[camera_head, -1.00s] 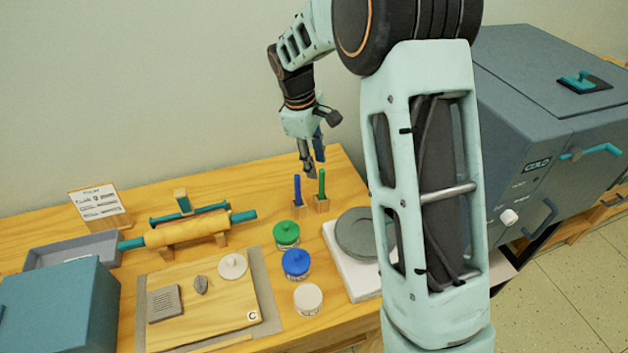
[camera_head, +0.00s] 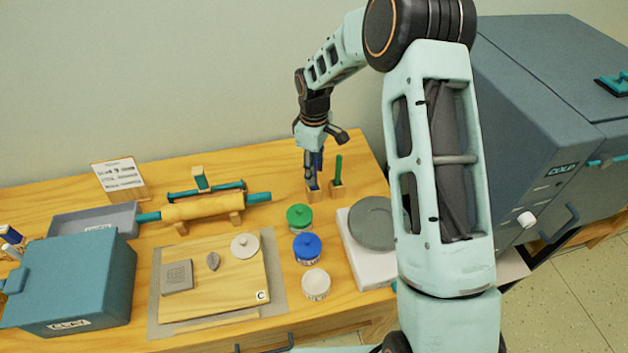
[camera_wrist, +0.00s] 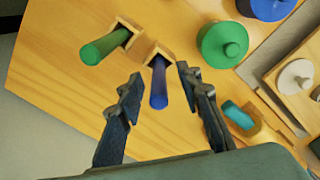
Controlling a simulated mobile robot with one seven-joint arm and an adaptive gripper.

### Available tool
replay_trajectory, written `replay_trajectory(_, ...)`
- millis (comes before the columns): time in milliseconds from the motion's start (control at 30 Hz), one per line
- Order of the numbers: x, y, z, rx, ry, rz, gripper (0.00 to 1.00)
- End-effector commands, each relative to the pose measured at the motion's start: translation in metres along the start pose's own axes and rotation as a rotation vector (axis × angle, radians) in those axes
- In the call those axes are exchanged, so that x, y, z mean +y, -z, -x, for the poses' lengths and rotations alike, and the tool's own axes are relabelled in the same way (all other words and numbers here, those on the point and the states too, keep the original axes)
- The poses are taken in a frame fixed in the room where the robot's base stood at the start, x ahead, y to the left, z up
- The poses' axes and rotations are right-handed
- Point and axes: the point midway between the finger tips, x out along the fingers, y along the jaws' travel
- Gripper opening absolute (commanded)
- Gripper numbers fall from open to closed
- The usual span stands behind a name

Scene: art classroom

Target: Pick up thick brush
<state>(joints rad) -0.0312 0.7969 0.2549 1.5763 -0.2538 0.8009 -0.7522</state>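Two brushes stand upright in small wooden holders near the back of the table. One has a blue handle (camera_head: 314,184) and the other a green handle (camera_head: 338,168). Which is the thick one I cannot tell for sure. My gripper (camera_head: 314,172) is above the blue one's holder, pointing down. In the wrist view my gripper (camera_wrist: 159,74) is open, with one finger on each side of the blue brush (camera_wrist: 159,88) and gaps to both. The green brush (camera_wrist: 104,47) is outside the fingers, to the left.
Paint jars with green (camera_head: 299,217), blue (camera_head: 307,247) and white (camera_head: 316,283) lids stand in front of the brushes. A grey round wheel (camera_head: 372,222) on a white base is to the right. A rolling pin (camera_head: 205,207) lies left. A large grey kiln (camera_head: 540,120) stands right.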

Motion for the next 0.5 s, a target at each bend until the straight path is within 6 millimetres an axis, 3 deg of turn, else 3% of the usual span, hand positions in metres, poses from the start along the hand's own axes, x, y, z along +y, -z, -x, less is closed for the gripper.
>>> replay_trajectory(200,0.001,0.001,-0.026,0.000,0.001,0.001,0.33)
replay_trajectory(500,0.001,0.001,-0.030,0.000,0.000,0.000,0.32)
